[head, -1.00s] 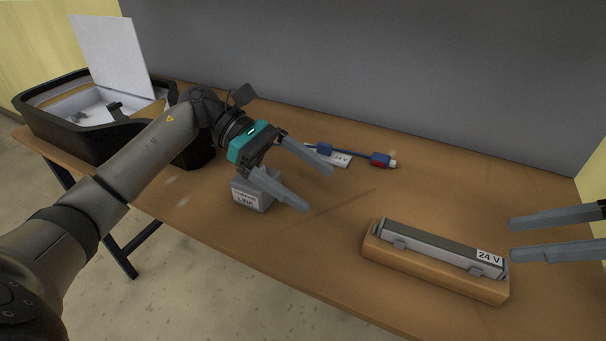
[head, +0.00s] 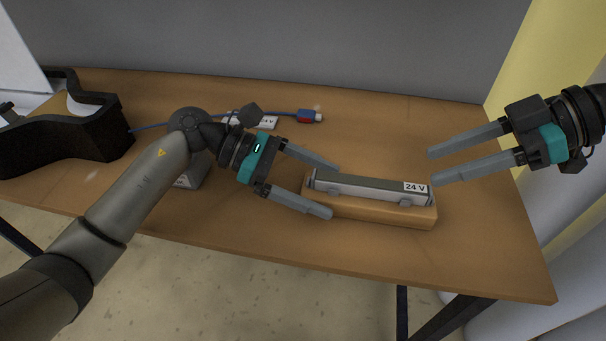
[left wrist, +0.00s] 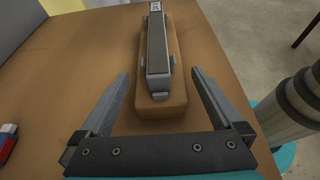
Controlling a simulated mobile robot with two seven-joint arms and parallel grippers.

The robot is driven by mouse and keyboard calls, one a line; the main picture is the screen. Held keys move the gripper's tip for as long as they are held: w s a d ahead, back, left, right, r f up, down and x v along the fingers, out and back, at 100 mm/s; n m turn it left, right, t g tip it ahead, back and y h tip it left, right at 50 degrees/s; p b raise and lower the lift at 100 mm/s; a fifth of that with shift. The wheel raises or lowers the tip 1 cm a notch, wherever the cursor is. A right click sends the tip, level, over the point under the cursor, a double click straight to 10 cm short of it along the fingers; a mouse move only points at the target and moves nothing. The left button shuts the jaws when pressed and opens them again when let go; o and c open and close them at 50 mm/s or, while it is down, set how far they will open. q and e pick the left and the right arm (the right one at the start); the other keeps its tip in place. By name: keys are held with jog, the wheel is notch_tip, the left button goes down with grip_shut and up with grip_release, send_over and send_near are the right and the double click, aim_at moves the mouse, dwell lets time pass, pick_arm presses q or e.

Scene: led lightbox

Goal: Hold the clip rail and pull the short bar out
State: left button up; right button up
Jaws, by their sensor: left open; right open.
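The short bar (head: 372,187) has a dark top and a white label reading 24 V at its right end. It lies in the grey clip rail (head: 350,194), which sits on a tan wooden block (head: 390,212). My left gripper (head: 334,191) is open around the left end of the block in the head view. In the left wrist view, the bar (left wrist: 157,45) and block (left wrist: 165,108) lie ahead, between the open fingers (left wrist: 161,82) and clear of them. My right gripper (head: 431,166) is open and empty, just right of the labelled end.
A blue cable with a red and blue plug (head: 310,116) lies at the back, by a white 24 V label (head: 268,123). A grey box (head: 188,180) is partly hidden behind my left arm. The table's front right is clear.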

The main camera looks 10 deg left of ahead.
pick_arm(q)
grip_shut()
jog(key=c, duration=0.5)
grip_release()
jog(key=shift+c, duration=0.2)
jog(key=c, duration=0.9)
jog(key=shift+c, duration=0.2)
